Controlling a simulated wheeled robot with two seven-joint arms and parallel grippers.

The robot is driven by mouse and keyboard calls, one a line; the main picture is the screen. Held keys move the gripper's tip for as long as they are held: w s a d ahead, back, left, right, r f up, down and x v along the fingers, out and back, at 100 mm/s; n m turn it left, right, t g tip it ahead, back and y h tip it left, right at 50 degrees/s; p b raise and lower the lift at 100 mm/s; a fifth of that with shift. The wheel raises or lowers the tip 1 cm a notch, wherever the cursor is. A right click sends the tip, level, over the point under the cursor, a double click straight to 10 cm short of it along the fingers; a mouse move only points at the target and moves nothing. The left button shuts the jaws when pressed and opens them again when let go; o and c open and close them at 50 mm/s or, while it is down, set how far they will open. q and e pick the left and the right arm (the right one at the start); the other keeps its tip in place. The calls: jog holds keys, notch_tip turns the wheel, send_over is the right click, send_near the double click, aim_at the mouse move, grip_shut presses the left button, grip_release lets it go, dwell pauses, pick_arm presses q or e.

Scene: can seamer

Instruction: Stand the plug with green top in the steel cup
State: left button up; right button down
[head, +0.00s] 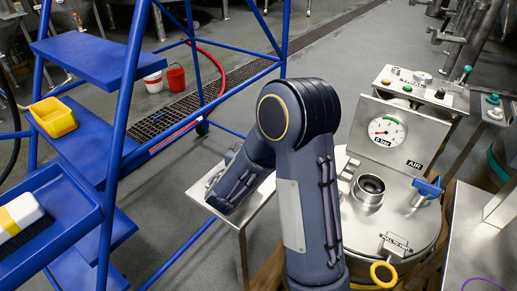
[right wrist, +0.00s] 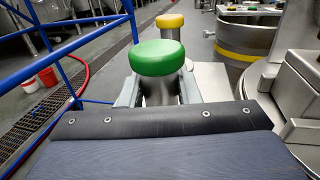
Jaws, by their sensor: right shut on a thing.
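The plug with green top (right wrist: 158,57) is between the fingers of my right gripper (right wrist: 158,92), which is shut on its grey body. The plug looks upright in the right wrist view, with its green top above the fingers. Whether it touches a surface below is hidden. In the head view my right arm hides the gripper and the plug. An open round steel cup (head: 370,189) sits on the steel machine lid, right of my arm in the head view. My left gripper is not in view.
A yellow-topped plug (right wrist: 170,22) stands behind the green one. A small steel table (head: 257,199) shows beside my arm. The machine has an AIR gauge (head: 387,131), a blue-handled valve (head: 427,187) and a yellow ring (head: 383,273). Blue steps (head: 100,60) stand at left.

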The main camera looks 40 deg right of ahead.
notch_tip(320, 180, up, 28)
jog(key=p, duration=0.7)
jog(key=shift+p, duration=0.3)
jog(key=w+a+f+n+t+y+p, duration=0.1)
jog(key=a+f+n+t+y+p, duration=0.3)
jog(key=a+f, duration=0.3)
jog(key=w+a+f+n+t+y+p, duration=0.2)
jog(key=a+f+n+t+y+p, duration=0.2)
jog(key=a, duration=0.8)
notch_tip(320, 180, down, 3)
jog(key=y+p, duration=0.2)
jog(key=p, duration=0.1)
jog(key=shift+w+a+n+y, duration=0.25)
jog(key=shift+n+y, duration=0.05)
jog(key=shift+n, duration=0.1)
jog(key=shift+d, duration=0.1)
